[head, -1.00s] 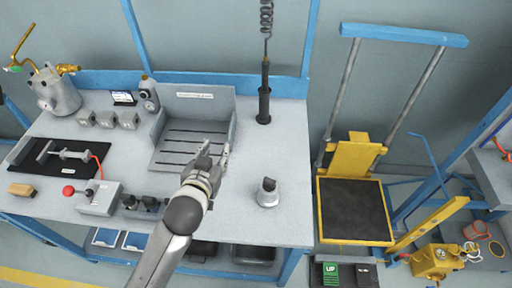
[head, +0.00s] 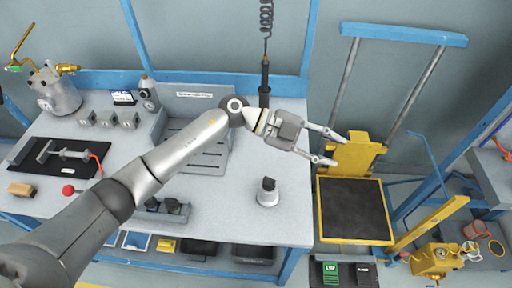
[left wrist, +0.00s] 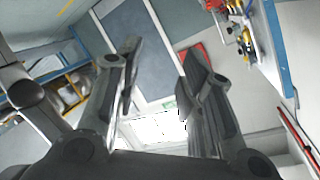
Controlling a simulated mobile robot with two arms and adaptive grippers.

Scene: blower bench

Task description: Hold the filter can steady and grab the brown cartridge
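My left gripper (head: 337,150) is open and empty, pointing right past the bench's right edge in front of the yellow lift. Its two spread fingers also show in the left wrist view (left wrist: 160,60), with nothing between them. A small light-grey round can with a dark top (head: 268,194) stands upright on the right part of the bench, below and left of the gripper; it may be the filter can. I cannot make out a brown cartridge; any inside the can is hidden. A small brown block (head: 20,190) lies at the bench's far left. My right gripper is not in view.
The grey bench (head: 285,220) is clear around the can. A slotted grey tray (head: 208,157) is partly behind my left arm. A black tool (head: 264,80) hangs on a coiled cord. The yellow lift (head: 355,205) stands right of the bench. A metal pot (head: 60,95) stands at left.

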